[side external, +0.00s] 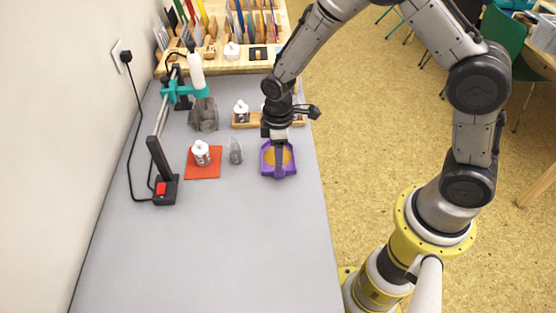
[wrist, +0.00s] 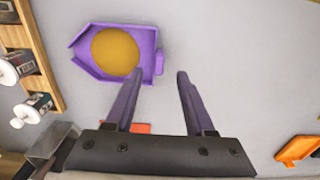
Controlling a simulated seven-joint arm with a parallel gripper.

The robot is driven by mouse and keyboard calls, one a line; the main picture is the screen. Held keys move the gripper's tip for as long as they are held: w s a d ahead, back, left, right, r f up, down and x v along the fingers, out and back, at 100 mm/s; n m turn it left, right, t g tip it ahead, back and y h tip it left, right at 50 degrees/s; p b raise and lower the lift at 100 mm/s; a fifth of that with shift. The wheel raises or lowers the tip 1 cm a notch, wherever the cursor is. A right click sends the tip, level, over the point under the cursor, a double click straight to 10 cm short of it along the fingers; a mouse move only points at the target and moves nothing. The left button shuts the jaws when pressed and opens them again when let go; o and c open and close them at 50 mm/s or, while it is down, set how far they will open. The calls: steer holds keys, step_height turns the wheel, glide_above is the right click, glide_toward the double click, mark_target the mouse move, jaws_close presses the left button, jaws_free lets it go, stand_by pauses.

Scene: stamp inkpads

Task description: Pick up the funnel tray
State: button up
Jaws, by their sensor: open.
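The funnel tray, I take it, is the purple tray (side external: 292,166) with brownish-orange contents. It lies on the grey table near its right edge. In the wrist view the tray (wrist: 147,43) is at the upper left, with its pointed end to the left and a small tab on the right. My gripper (side external: 279,163) is above the tray in the side external view and hides part of it. In the wrist view my gripper (wrist: 160,75) is open and empty. Its fingertips lie just below the tab on either side; the height gap is unclear.
A wooden rack (side external: 246,125) with small white-topped containers is just behind. A red-orange pad (side external: 203,172) bears a white-topped container (side external: 201,153); a small grey item (side external: 236,151) stands beside it. A stand with a teal clamp (side external: 185,91) is at left. The table front is clear.

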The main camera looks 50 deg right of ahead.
steer(key=shift+w+f, duration=0.2)
steer(key=shift+f, duration=2.4)
jaws_close()
